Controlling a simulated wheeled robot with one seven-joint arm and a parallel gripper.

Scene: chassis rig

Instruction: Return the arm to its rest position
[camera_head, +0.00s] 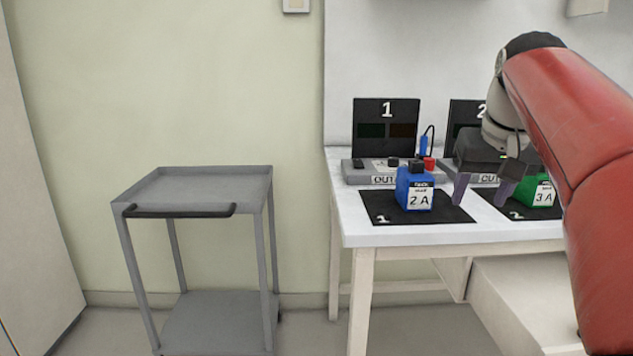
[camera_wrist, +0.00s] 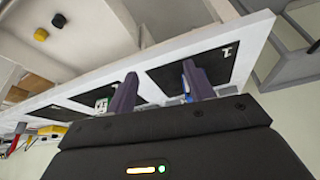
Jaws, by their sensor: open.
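My gripper (camera_head: 482,191) is above the white table (camera_head: 378,236), between a blue box marked 2 A (camera_head: 415,190) and a green box marked 3 A (camera_head: 537,191). Its two purple fingers are apart with nothing between them. In the wrist view the fingers of my gripper (camera_wrist: 157,92) also stand apart and empty. My red arm reaches in from the right edge in the head view and hides part of the table's right side. The blue box stands on the black mat numbered 1 (camera_head: 383,208), and the green box stands on the mat numbered 2 (camera_head: 517,215).
A grey trolley (camera_head: 199,192) with a bare top stands left of the table. Grey units marked OUT (camera_head: 360,179) and black panels numbered 1 (camera_head: 387,140) and 2 (camera_head: 466,112) stand behind the boxes. Open floor shows between trolley and table.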

